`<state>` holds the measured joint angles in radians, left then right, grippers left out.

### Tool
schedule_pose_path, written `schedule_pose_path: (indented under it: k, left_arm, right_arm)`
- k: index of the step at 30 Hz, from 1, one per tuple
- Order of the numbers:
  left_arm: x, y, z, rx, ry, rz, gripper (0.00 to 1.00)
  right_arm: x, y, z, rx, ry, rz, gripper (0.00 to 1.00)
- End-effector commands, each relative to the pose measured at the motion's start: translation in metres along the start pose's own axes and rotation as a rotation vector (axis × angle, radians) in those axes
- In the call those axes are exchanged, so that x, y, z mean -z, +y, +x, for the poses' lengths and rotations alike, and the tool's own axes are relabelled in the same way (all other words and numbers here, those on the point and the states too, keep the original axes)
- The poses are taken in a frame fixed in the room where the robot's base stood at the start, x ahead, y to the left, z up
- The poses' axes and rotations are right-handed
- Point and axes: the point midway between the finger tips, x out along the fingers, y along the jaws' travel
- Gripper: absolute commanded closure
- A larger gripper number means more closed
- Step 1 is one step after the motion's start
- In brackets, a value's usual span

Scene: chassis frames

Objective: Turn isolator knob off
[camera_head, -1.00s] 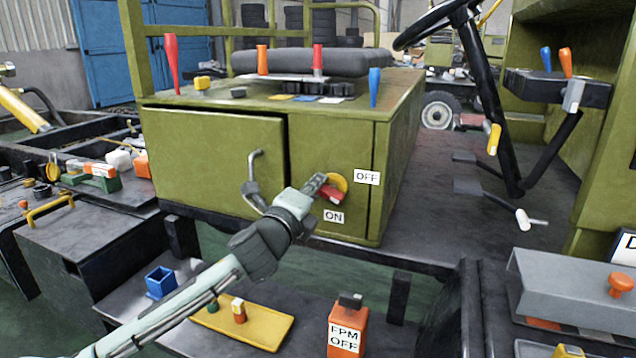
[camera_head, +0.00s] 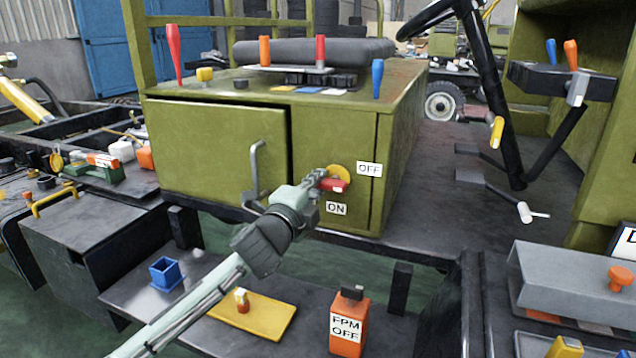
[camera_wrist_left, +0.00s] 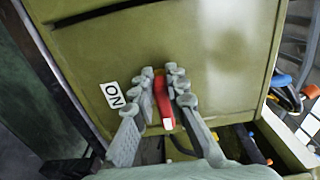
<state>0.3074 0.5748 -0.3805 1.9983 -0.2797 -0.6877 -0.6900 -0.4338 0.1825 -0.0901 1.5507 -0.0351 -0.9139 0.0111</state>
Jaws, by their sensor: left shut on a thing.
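The isolator knob has a red handle (camera_head: 334,185) over a yellow disc (camera_head: 341,173) on the front of the green cabinet (camera_head: 215,150). An OFF label (camera_head: 369,169) is to its upper right and an ON label (camera_head: 336,208) is below it. My left gripper (camera_head: 318,179) is at the knob, shut on the red handle. In the left wrist view the red handle (camera_wrist_left: 163,100) sits between the two fingers, with its pale tip toward the palm. The fingers hide part of the knob. My right gripper is not in view.
A bent grey door handle (camera_head: 256,172) sticks out of the cabinet just left of my arm. Below are a yellow tray (camera_head: 265,318), a blue box (camera_head: 165,274) and an orange FPM OFF block (camera_head: 348,325). Pedals and a steering column (camera_head: 490,100) stand to the right.

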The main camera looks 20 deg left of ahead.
Motion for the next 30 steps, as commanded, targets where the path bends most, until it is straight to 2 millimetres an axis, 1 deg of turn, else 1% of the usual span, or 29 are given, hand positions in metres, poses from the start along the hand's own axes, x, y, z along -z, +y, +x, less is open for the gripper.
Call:
schedule_pose_path:
  k: [5,6,10,16,18,22,26,30]
  left_arm:
    - [0.0,0.002,0.0,-0.003,0.0,-0.002,1.0]
    - [0.0,0.002,0.0,-0.003,0.0,-0.001,0.82]
    - [0.0,0.001,0.0,-0.003,0.0,-0.001,0.66]
    - [0.0,0.001,0.0,-0.002,0.0,0.0,0.66]
    - [0.0,0.001,0.0,-0.001,0.0,0.0,0.66]
    - [0.0,0.001,-0.007,-0.002,0.001,0.0,0.66]
    - [0.001,0.002,-0.028,-0.003,0.003,0.001,0.66]
    - [0.001,0.002,-0.059,-0.004,0.002,0.002,0.66]
  right_arm:
    - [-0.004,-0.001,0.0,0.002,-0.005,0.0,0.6]
    - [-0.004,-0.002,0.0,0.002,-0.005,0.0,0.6]
    - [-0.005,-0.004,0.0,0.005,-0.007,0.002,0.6]
    - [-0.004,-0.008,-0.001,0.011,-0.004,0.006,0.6]
    - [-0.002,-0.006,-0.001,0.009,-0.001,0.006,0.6]
    - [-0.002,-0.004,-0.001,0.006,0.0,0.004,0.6]
    - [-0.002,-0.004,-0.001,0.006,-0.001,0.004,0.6]
    - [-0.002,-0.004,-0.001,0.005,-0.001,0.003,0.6]
